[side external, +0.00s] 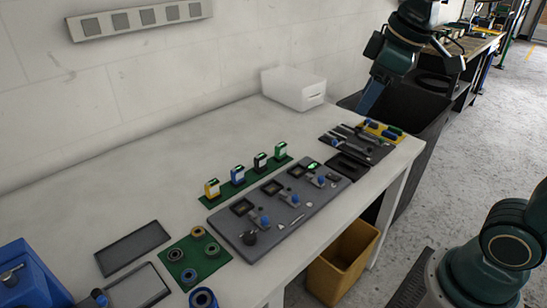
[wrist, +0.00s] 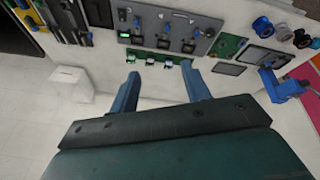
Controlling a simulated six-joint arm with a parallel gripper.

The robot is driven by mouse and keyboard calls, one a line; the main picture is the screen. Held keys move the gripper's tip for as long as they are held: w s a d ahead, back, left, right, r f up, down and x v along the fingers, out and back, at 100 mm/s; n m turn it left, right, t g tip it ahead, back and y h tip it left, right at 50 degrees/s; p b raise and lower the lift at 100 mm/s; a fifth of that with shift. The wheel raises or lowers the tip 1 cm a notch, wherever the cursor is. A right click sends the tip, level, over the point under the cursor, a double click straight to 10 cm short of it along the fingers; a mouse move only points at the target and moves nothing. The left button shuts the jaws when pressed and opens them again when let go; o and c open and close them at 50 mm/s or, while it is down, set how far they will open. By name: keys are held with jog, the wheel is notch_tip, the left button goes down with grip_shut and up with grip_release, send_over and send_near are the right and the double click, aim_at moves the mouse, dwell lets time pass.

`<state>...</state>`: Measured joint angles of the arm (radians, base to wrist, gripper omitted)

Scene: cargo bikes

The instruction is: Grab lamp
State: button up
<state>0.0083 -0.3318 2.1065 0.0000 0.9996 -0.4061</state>
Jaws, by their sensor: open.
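Several small upright blocks, yellow (side external: 212,188), blue (side external: 238,175), black (side external: 260,162) and green (side external: 281,150), stand in a row on a green strip (side external: 224,194). They look like bike lamps, but I cannot tell for sure. In the wrist view the row of blocks (wrist: 167,62) shows beyond my fingertips. My gripper (wrist: 161,88) is open, with nothing between its blue fingers. In the side view my gripper (side external: 371,95) hangs above the far end of the table, apart from the blocks.
A grey fixture board (side external: 238,232) with sockets, blue knobs and a green light lies beside the row. A white box (side external: 294,88) stands near the wall. Dark tool trays (side external: 352,150) lie at the far end. A blue vise (side external: 30,274) is at the near left.

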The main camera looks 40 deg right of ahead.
jog(key=w+n+g, duration=0.1)
jog(key=w+n, duration=0.2)
jog(key=w, duration=0.7)
jog(key=n+g, duration=0.3)
jog(key=n, duration=0.7)
send_over(260, 156)
notch_tip(260, 156, down, 19)
jog(key=shift+r, duration=0.15)
jog(key=shift+f, duration=4.3)
jog(key=shift+f, duration=2.6)
